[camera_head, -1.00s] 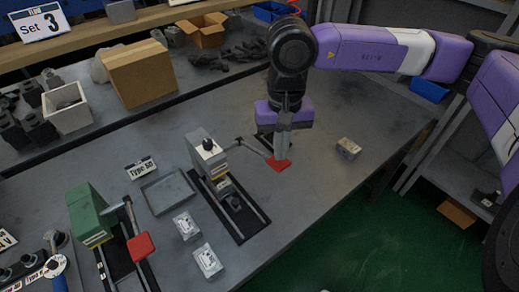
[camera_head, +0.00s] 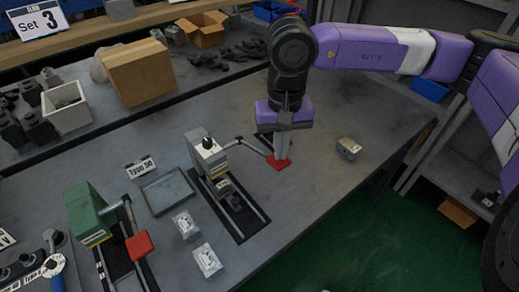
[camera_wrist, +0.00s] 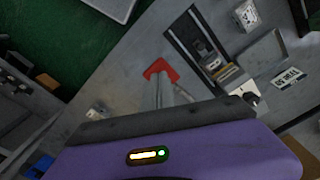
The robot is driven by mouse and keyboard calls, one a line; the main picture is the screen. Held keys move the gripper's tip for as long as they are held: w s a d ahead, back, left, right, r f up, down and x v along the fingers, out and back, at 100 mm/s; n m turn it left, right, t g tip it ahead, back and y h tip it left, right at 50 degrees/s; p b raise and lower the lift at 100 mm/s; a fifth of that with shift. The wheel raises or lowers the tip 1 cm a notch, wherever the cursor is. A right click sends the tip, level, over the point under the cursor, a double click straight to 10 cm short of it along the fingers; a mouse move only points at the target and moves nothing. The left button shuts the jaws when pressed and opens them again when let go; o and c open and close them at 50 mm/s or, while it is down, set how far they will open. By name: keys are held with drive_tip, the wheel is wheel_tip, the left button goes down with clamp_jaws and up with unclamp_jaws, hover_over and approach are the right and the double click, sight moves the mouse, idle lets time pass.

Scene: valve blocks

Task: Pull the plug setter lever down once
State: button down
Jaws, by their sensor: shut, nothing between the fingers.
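My gripper (camera_head: 283,156) is shut and empty, pointing down at the red handle. In the wrist view its fingertips (camera_wrist: 163,90) overlap the handle's near edge; I cannot tell whether they touch it. A green press (camera_head: 86,212) with its own red handle (camera_head: 139,245) stands at lower left. I cannot tell which press is the plug setter.
A shallow grey tray (camera_head: 167,192) and two small labelled blocks (camera_head: 186,225) lie between the presses. A small metal block (camera_head: 349,148) sits right of my gripper. A cardboard box (camera_head: 139,72) and white bin (camera_head: 67,107) stand behind. The right bench surface is mostly clear.

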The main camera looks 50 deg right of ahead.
drive_tip(key=shift+f+b, duration=6.95)
drive_tip(key=shift+b, duration=0.65)
drive_tip(key=shift+r+p, duration=4.1)
drive_tip(key=shift+r, duration=4.65)
